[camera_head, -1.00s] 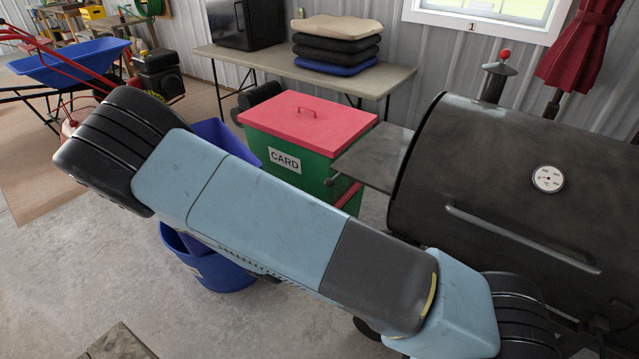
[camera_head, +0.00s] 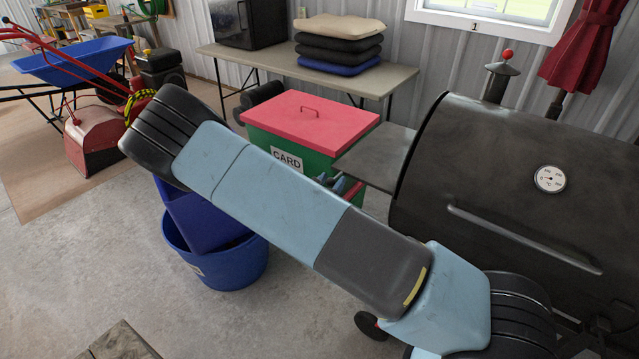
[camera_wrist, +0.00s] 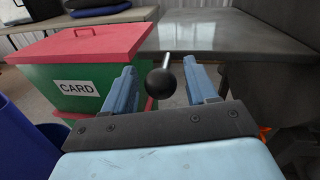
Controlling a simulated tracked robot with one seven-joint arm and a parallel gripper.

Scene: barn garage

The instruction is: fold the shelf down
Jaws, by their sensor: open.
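The shelf (camera_head: 378,157) is a flat grey metal side shelf, level on the left side of the black barrel grill (camera_head: 500,190). In the wrist view the shelf (camera_wrist: 225,30) spans the upper right, beyond my gripper. A black ball knob (camera_wrist: 162,83) on a short metal stem shows between the two blue fingers of my gripper (camera_wrist: 160,66), below the shelf's near edge in the picture. The fingers stand apart on either side of it, with gaps showing. In the head view my gripper (camera_head: 338,184) is partly hidden behind my arm, and the knob cannot be made out.
A green bin with a red lid (camera_head: 310,118), marked CARD, stands close on the shelf's left. A blue tub (camera_head: 215,262) stands on the floor left of my arm. A table (camera_head: 385,78) with stacked cushions (camera_head: 338,45) is behind. Open concrete floor lies in front.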

